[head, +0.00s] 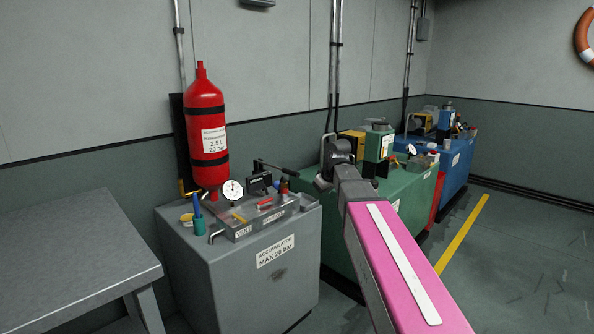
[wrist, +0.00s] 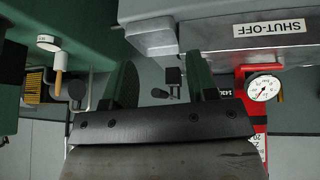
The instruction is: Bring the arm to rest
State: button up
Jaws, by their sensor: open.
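My arm, with a pink link, reaches up from the bottom right of the head view. My gripper (head: 338,152) is at its far end, in front of the green machine (head: 402,203) and right of the grey accumulator console (head: 240,262). In the wrist view my gripper (wrist: 163,75) shows two dark green fingers, spread apart.
The console carries a round gauge (head: 233,190), a black lever (head: 288,168) and a red cylinder (head: 206,128) behind. A blue machine (head: 452,160) stands beyond the green one. A grey table (head: 70,250) is at left. Floor at right is clear.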

jog(key=s+d+f+m+g+h, duration=0.1)
jog(key=s+d+f+m, duration=0.3)
jog(key=s+f, duration=0.8)
jog(key=s+d+f+m+g+h, duration=0.1)
jog(key=s+d+f+m+g, duration=0.3)
jog(key=s+f, duration=0.9)
jog(key=shift+s+d+f+h, duration=0.35)
jog(key=shift+d+f, duration=0.25)
jog(key=shift+f, duration=0.2)
